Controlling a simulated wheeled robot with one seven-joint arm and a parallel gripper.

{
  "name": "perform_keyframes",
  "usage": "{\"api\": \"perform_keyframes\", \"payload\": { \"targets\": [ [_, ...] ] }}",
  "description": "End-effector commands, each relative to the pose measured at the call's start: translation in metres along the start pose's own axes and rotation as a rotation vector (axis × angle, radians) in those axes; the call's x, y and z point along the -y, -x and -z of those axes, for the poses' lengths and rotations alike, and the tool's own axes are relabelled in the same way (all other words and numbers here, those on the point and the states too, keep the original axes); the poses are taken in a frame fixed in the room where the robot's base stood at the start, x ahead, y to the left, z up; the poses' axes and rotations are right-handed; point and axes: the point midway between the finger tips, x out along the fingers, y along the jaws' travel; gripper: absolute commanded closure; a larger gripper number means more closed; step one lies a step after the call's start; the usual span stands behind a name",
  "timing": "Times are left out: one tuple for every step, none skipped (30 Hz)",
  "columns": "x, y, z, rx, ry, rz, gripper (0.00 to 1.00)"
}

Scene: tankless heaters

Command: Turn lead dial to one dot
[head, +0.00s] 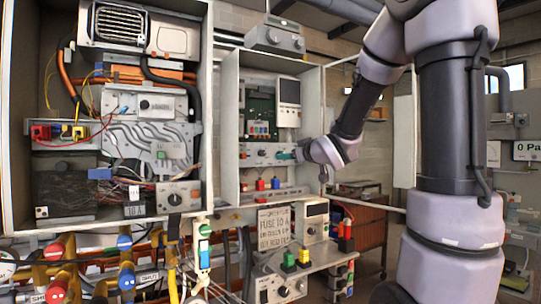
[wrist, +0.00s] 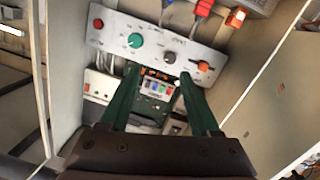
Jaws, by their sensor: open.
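A pale control panel (wrist: 152,38) with a row of controls fills the top of the wrist view. It carries a red button (wrist: 98,23), a green dial (wrist: 135,40), a dark grey dial (wrist: 168,57) and an orange dial (wrist: 204,66). I cannot read which is the lead dial, and any dots are too small to tell. In the head view the panel (head: 258,148) sits inside the middle cabinet. My gripper (wrist: 160,70) is open and empty, its two green fingers pointing at the panel, with the grey dial near the gap between the tips. In the head view my gripper (head: 290,156) is at the panel's right end.
The middle cabinet's side wall (head: 230,125) and its open door border the panel. A larger open cabinet (head: 206,80) with wiring is at left. A shelf with a sign (head: 274,228) and meters lies below.

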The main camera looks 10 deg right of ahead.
Motion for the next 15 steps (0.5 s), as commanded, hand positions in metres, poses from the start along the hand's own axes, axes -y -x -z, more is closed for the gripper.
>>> {"api": "perform_keyframes", "payload": {
  "targets": [
    [0.006,-0.008,-0.001,-0.032,0.023,0.031,0.37],
    [0.009,-0.011,0.001,-0.052,0.035,0.047,0.37],
    [0.013,-0.014,0.002,-0.074,0.048,0.066,0.37],
    [0.015,-0.015,0.002,-0.087,0.056,0.077,0.37],
    [0.017,-0.016,0.003,-0.097,0.062,0.086,0.37],
    [0.018,-0.018,0.004,-0.107,0.068,0.094,0.37],
    [0.019,-0.019,0.004,-0.111,0.07,0.098,0.37],
    [0.02,-0.021,0.004,-0.115,0.072,0.101,0.37],
    [0.021,-0.024,0.005,-0.117,0.074,0.102,0.37],
    [0.021,-0.027,0.006,-0.118,0.074,0.103,0.37],
    [0.021,-0.031,0.006,-0.118,0.073,0.103,0.37],
    [0.022,-0.037,0.006,-0.116,0.071,0.102,0.37],
    [0.023,-0.042,0.007,-0.116,0.071,0.102,0.37],
    [0.023,-0.047,0.008,-0.116,0.071,0.102,0.37],
    [0.024,-0.055,0.009,-0.116,0.073,0.102,0.37]
  ]
}}
